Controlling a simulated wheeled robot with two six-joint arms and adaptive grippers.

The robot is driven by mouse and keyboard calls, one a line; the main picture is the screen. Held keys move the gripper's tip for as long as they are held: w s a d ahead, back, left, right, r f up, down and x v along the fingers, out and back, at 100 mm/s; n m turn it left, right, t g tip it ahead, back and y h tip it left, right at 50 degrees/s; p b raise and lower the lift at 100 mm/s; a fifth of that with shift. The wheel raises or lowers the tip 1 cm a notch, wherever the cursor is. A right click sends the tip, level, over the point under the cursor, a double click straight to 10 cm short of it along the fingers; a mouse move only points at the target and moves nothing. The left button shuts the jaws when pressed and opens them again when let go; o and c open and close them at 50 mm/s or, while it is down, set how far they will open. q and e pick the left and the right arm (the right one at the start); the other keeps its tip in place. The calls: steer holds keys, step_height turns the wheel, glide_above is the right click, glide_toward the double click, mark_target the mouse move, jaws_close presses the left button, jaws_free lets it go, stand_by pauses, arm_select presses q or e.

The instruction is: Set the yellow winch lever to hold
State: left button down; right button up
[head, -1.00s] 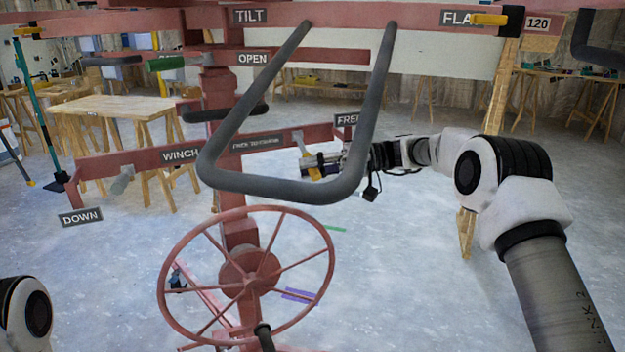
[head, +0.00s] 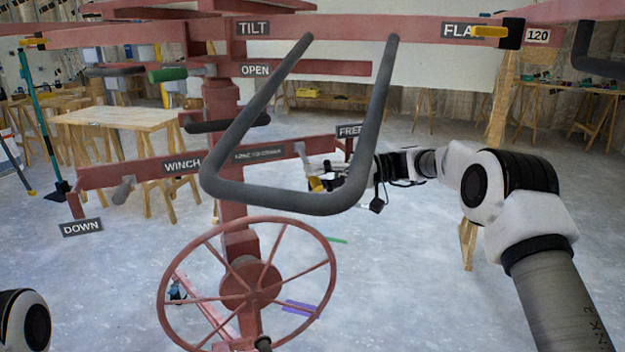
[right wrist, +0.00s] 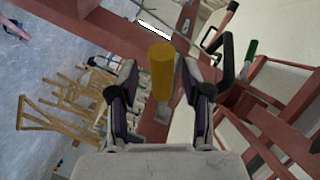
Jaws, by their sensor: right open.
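The yellow winch lever (head: 315,184) hangs from the red crossbar, tilted, its yellow grip at the lower end. It is near the FREE plate (head: 349,131), at the right end of the bar marked WINCH (head: 182,163). In the right wrist view its yellow grip (right wrist: 162,72) stands between the fingers of my right gripper (right wrist: 160,90). The fingers are open, with a gap visible on each side of the grip. In the head view my right gripper (head: 328,176) is at the lever, partly hidden behind the grey bent handle. My left gripper is out of view.
The grey bent handle (head: 290,200) hangs in front of the lever and right gripper. A red spoked wheel (head: 246,280) is below. A plate reads DOWN (head: 81,228) at the left. A wooden table (head: 115,116) stands behind on the left. Open floor lies to the right.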

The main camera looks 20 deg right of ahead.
steer(key=v, duration=1.1)
